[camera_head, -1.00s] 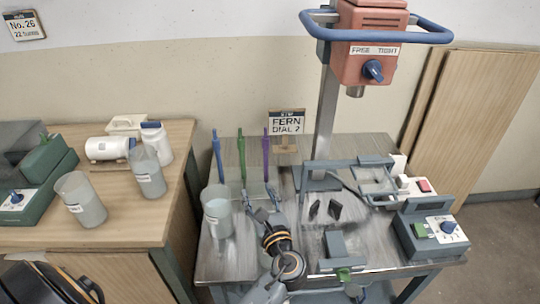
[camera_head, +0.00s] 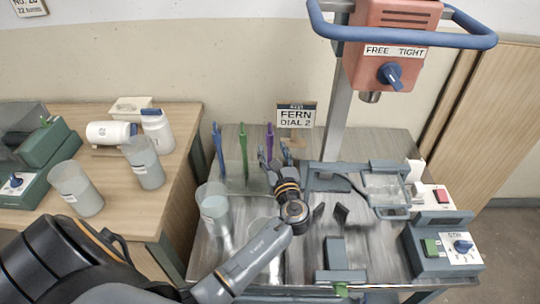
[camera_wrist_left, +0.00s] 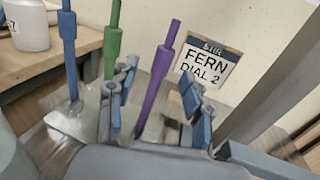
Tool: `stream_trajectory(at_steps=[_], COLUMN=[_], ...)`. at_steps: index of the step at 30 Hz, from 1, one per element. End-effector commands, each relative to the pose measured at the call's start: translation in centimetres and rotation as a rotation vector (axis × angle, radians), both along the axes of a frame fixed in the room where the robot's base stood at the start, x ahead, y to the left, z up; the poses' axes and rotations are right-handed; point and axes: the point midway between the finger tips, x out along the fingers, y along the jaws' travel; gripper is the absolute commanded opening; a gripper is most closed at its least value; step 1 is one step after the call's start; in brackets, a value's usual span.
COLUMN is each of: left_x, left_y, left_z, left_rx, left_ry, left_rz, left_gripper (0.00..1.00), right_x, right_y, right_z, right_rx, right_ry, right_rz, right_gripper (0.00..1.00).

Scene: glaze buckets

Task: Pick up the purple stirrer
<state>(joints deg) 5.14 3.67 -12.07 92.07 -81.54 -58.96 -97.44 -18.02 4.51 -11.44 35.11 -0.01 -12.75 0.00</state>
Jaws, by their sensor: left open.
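The purple stirrer (camera_head: 270,142) stands upright at the back of the metal table, right of a green stirrer (camera_head: 243,152) and a blue stirrer (camera_head: 219,150). My left gripper (camera_head: 274,158) is open at the purple stirrer's lower part. In the left wrist view the purple stirrer (camera_wrist_left: 157,85) rises between the open fingers of my left gripper (camera_wrist_left: 160,100), nearer the left finger. I see no grip on it, and its lower end is partly hidden behind the gripper body. My right gripper is not in view.
A sign reading FERN DIAL 2 (camera_head: 296,115) stands just right of the stirrers. A clear bucket (camera_head: 213,203) stands at the table's left. The mixer column (camera_head: 337,110) rises at right. A dial box (camera_head: 440,250) sits at the right edge.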

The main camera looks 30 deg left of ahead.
Motion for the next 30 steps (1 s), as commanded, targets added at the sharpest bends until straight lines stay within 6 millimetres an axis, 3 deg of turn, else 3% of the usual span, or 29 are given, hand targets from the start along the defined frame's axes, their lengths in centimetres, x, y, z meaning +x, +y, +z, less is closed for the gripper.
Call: stream_trajectory(at_steps=[10,15,23,25,30], left_x=[2.7,4.2,4.5,4.4,4.4], left_y=[2.4,3.9,4.2,4.2,4.2], left_z=[0.5,0.3,0.1,0.1,0.2], left_rx=[0.001,-0.001,-0.002,-0.002,-0.002], left_ry=[0.000,0.001,0.001,0.001,0.001], left_rz=[0.001,0.000,0.000,0.000,0.000], left_gripper=[0.50,0.50,0.50,0.42,0.07], right_x=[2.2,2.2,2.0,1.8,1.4], right_y=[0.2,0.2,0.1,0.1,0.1], right_z=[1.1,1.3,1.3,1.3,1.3], right_rx=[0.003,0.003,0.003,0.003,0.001], right_ry=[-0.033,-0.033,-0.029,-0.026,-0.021], right_rz=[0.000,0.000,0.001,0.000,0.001], right_gripper=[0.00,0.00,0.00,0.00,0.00])
